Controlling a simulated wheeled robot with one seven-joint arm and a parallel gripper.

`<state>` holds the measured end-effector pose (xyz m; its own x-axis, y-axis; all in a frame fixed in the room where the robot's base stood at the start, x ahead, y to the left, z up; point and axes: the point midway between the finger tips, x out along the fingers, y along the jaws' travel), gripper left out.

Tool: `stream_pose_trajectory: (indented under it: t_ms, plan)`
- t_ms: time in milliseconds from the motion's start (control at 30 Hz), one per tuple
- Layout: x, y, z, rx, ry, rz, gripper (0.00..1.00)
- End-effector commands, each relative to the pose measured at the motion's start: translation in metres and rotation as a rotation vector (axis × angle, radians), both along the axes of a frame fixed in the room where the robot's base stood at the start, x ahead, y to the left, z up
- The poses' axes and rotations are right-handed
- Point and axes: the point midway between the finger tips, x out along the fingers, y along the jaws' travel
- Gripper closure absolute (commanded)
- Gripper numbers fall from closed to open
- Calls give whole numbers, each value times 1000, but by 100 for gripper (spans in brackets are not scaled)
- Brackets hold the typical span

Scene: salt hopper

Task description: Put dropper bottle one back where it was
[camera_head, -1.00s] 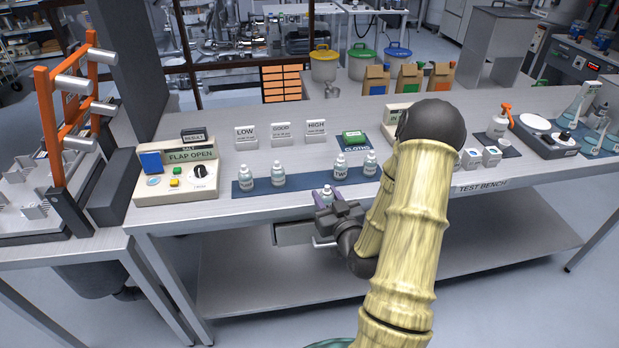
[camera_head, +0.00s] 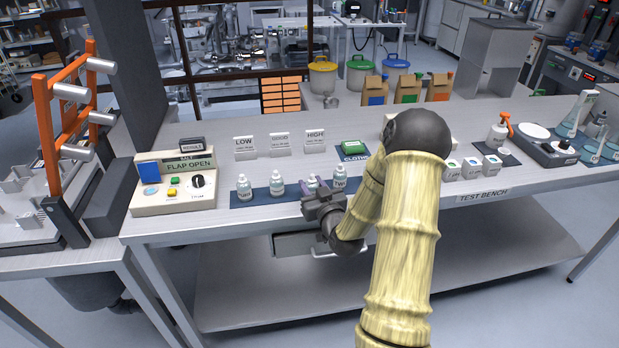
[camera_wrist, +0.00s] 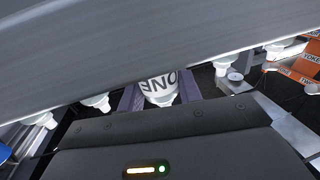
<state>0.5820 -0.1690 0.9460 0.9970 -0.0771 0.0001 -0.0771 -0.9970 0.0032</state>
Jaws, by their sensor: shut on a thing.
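Dropper bottle one (camera_head: 311,181) is white with a pale cap. It is held between the purple fingers of my gripper (camera_head: 316,193), at the front of the blue mat (camera_head: 260,196). In the wrist view its label, ONE (camera_wrist: 158,84), shows upside down between the fingers. I cannot tell whether its base touches the mat. The bottle marked TWO (camera_head: 340,179) stands just to its right. Two similar bottles stand to its left on the mat, a nearer one (camera_head: 277,184) and a farther one (camera_head: 243,188).
The control box (camera_head: 174,187) with its FLAP OPEN display stands left of the mat. LOW (camera_head: 245,146), GOOD (camera_head: 280,144) and HIGH (camera_head: 315,140) signs stand behind. Bare bench lies between signs and mat.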

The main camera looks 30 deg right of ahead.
Motion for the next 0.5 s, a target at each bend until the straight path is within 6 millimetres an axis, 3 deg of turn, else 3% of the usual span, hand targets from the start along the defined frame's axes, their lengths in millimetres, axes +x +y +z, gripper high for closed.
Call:
stream_pose_trajectory:
  t_ms: [200,500]
  plan:
    - [29,-5,3,1,0,-5,91]
    - [32,-8,2,1,0,-9,91]
